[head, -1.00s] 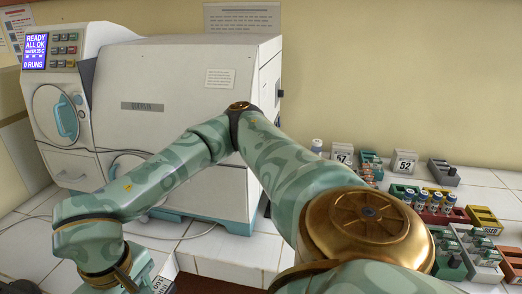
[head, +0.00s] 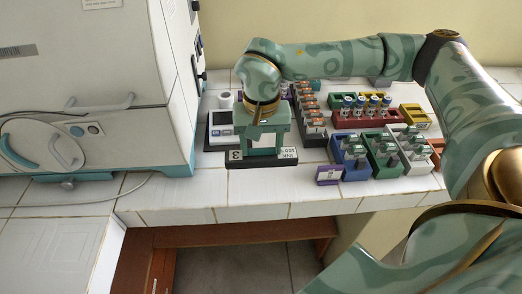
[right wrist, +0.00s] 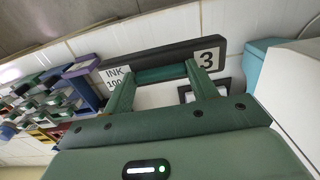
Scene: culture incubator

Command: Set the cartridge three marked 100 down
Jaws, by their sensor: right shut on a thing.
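The cartridge three marked 100 (head: 232,165) is a long dark bar with a white "3" label at one end and a white label at the other. In the right wrist view the cartridge (right wrist: 157,55) shows "3" and "INK 100". My right gripper (head: 265,150) points down and is shut on it; in the right wrist view its two fingers (right wrist: 163,78) stand at the middle of the bar. The cartridge is over the white tiled counter (head: 245,190), near its front part. I cannot tell whether it touches the tiles. My left gripper is not in view.
The white machine (head: 120,80) stands at the left. A dark-framed tray (head: 220,130) is just behind the cartridge. Right of it are an orange-and-dark rack (head: 312,125), a red vial block (head: 365,120), blue (head: 350,155) and green blocks, and a purple block (head: 328,175). Front tiles are bare.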

